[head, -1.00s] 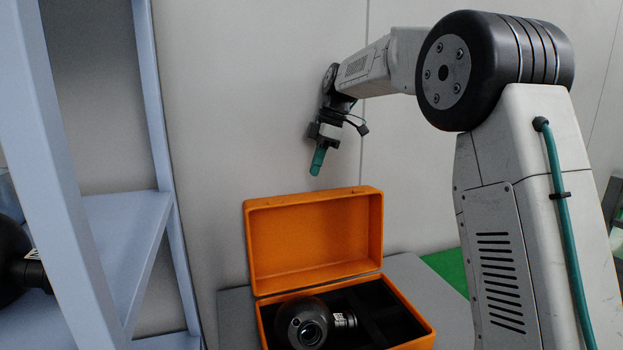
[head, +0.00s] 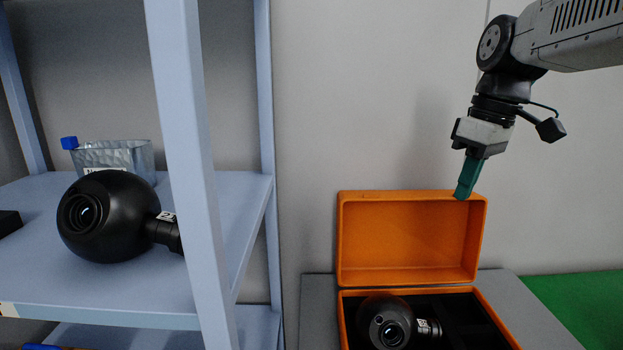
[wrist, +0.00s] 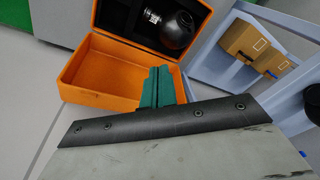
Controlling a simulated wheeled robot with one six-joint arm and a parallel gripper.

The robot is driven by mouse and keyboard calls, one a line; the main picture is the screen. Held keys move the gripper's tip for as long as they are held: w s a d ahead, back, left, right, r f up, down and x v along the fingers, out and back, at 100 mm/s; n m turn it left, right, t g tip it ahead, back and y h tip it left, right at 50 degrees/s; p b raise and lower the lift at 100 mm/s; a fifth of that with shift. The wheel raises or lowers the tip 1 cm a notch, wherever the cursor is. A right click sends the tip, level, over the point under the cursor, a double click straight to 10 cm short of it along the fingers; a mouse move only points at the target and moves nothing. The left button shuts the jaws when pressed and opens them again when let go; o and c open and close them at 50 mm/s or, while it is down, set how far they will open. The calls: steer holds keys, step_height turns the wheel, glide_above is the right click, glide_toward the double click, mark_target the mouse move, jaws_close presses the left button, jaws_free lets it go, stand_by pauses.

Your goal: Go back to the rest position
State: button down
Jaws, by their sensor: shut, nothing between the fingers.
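My gripper (head: 466,178) hangs from the arm at the upper right of the head view, its green fingers pointing down. The fingers are together with nothing between them. In the head view their tips overlap the top edge of the open lid of an orange case (head: 345,240). In the wrist view the fingers (wrist: 158,88) show in front of the same orange case (wrist: 85,75). A black ball-shaped gimbal camera (head: 384,322) lies in the case's left part. It also shows in the wrist view (wrist: 178,30).
A blue shelf rack (head: 180,130) stands at left, its post nearest me. On its shelf are another black gimbal camera (head: 105,215) and a grey bin (head: 125,155). Cardboard boxes (wrist: 245,45) show on the rack in the wrist view. A green surface (head: 580,305) lies at right.

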steer(key=s+f+m, duration=0.4)
steer(key=s+f, duration=0.2)
steer(key=s, duration=0.4)
steer(key=s+d+f+m+h, duration=0.1)
steer(key=s+f+m, duration=0.3)
steer(key=s+f, duration=0.3)
steer(key=s, duration=0.4)
steer(key=shift+s+d+t+h, duration=0.2)
steer(key=shift+s+t+h, duration=0.1)
steer(key=shift+t, duration=0.1)
